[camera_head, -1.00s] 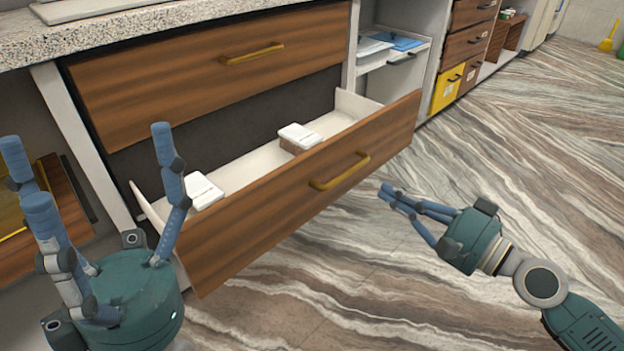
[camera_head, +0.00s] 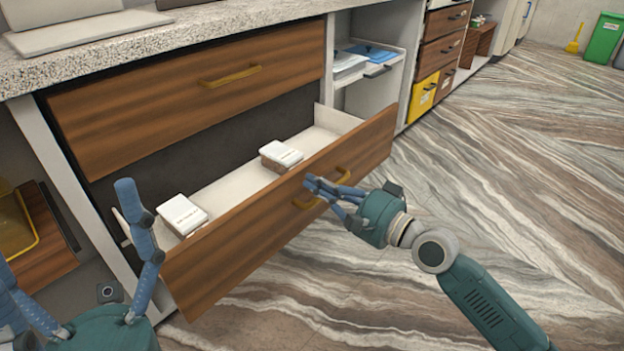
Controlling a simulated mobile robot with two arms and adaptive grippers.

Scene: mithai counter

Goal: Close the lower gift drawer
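The lower drawer (camera_head: 236,240) has a brown wood front and stands pulled out from the counter. Two white-topped boxes (camera_head: 182,214) (camera_head: 281,156) lie inside it. Its brass handle (camera_head: 343,173) is partly hidden behind my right gripper (camera_head: 309,185). The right fingertips are close together in front of the handle; I cannot tell whether they touch the drawer front. My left gripper (camera_head: 68,245) is open with its fingers spread, left of the drawer and partly cut off by the frame's edge. I see nothing between its fingers.
The shut upper drawer (camera_head: 150,112) sits below the speckled countertop (camera_head: 165,48). A shelf with blue and white items (camera_head: 371,55) stands right of the drawers. The marbled floor (camera_head: 500,180) is clear to the right. A green bin (camera_head: 604,40) stands far off.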

